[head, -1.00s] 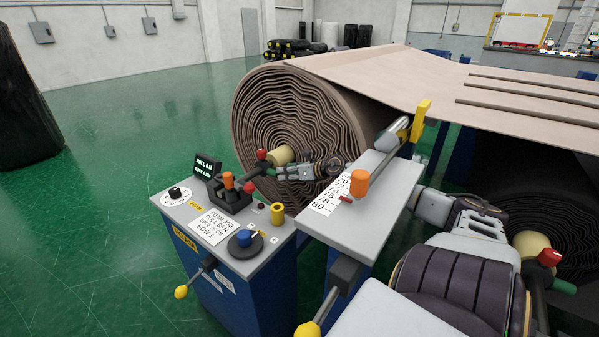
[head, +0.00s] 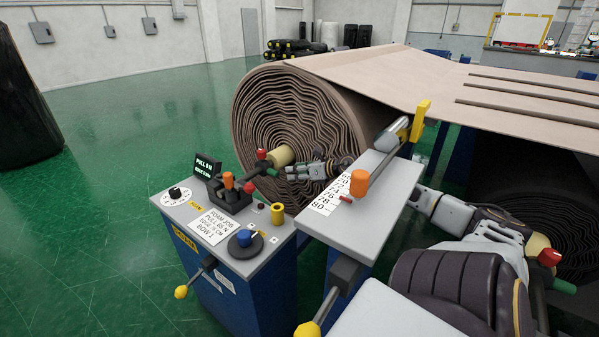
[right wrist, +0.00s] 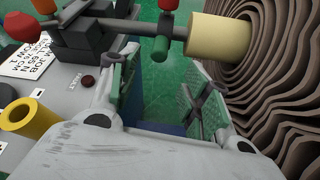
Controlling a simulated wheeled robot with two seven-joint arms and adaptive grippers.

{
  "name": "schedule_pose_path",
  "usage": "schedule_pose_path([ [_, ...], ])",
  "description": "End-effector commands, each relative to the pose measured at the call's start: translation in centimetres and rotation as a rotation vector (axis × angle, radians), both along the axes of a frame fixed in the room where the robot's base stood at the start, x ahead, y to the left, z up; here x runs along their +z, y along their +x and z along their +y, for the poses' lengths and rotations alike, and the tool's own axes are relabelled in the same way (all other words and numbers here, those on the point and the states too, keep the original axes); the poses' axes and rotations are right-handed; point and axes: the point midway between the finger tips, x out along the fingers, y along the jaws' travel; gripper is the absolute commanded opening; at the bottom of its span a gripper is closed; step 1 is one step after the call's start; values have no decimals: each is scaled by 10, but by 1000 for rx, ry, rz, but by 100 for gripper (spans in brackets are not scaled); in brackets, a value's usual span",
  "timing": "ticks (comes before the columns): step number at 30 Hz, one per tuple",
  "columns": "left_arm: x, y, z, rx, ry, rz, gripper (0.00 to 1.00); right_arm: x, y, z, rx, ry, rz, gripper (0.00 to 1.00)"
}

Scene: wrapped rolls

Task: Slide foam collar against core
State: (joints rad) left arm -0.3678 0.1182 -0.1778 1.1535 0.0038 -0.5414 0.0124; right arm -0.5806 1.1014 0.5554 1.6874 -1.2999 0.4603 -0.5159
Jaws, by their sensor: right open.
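A short cream cylinder (head: 281,156) sits on a dark shaft at the centre of the big brown foam roll (head: 300,105). It also shows in the right wrist view (right wrist: 218,36), against the wavy roll layers. I cannot tell whether it is the collar or the core end. The shaft carries a red knob (head: 262,154) and a green end (right wrist: 161,46). My right gripper (head: 290,172) is beside the roll face, just right of and below the cylinder. In the right wrist view the fingers (right wrist: 158,98) are spread and empty, apart from the shaft. My left gripper is out of view.
A control console (head: 228,230) with a joystick, knobs and a hollow yellow tube (head: 278,213) stands in front of the roll. A grey scale shelf (head: 360,212) with an orange knob (head: 358,183) stands right of it. A second roll (head: 585,235) is at the right.

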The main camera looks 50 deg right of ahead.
Motion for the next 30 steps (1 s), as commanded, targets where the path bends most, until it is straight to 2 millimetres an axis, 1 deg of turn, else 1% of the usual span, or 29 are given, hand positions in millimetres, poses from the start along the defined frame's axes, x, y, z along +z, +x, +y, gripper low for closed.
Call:
schedule_pose_path([
  [7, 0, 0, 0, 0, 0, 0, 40, 3, -7, -2, -2, -1, 0, 48],
  [21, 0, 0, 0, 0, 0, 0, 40, 3, -8, -1, -2, 7, 2, 48],
  [26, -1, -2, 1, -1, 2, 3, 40, 0, -8, 3, -2, 57, 11, 48],
  [30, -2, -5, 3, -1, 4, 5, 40, -4, -9, 12, -3, 147, 28, 48],
])
